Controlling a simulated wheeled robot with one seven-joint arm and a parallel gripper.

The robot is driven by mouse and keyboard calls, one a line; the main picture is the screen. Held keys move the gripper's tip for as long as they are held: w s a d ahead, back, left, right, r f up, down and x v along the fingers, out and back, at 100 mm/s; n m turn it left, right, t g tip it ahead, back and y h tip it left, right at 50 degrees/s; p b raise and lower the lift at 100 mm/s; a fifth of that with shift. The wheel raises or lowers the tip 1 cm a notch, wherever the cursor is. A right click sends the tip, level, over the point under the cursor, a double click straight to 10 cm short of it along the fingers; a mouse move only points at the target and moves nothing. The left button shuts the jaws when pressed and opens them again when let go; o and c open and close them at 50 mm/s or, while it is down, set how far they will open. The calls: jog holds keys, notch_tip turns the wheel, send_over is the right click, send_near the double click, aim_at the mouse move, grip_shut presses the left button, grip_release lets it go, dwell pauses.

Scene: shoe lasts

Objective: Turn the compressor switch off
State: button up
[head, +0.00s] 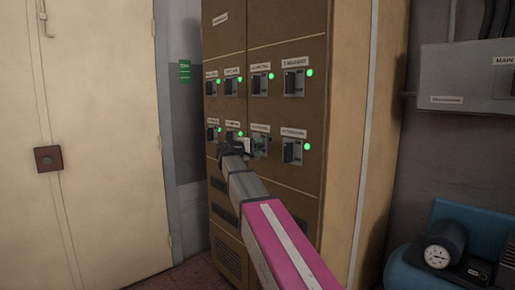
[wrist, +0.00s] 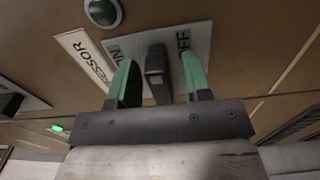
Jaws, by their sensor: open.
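The compressor switch shows in the wrist view as a dark lever (wrist: 157,70) on a pale plate (wrist: 205,38) marked ON at left and OFF at right. A label ending in "RESSOR" (wrist: 86,57) lies beside it. My gripper (wrist: 158,62) is open, its two green fingers on either side of the lever, with visible gaps. I cannot tell which way the lever is tilted. The round lamp (wrist: 103,12) by the plate looks dull, not lit. In the head view my gripper (head: 246,146) is at the lower row of switches and partly hides that panel.
The brown cabinet (head: 285,195) carries several other labelled switches with green lit lamps, close around my gripper. A pale door (head: 100,130) is at left. A grey box (head: 465,85) and a blue tank with a gauge (head: 440,250) are at right.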

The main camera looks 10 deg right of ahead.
jog(key=v, duration=1)
jog(key=shift+s+a, duration=0.15)
jog(key=shift+a, duration=0.05)
jog(key=s+d+f+g+y, duration=0.2)
jog(key=s+d+f, duration=0.1)
jog(key=f, duration=0.7)
jog(key=s+d+f+m+g+y, duration=0.1)
jog(key=s+d+f+y, duration=0.15)
jog(key=f, duration=0.85)
jog(key=s+d+f+g+y, duration=0.2)
jog(key=s+d+f+y, duration=0.1)
jog(key=f, duration=0.7)
jog(key=s+a+f+m+g+y, duration=0.1)
jog(key=s+f+m+g+y, duration=0.3)
jog(key=s+f, duration=1.3)
notch_tip(320, 180, down, 4)
jog(key=y, duration=0.4)
jog(key=shift+a+r+m, duration=0.15)
jog(key=shift+r+m, duration=0.05)
jog(key=shift+m, duration=0.2)
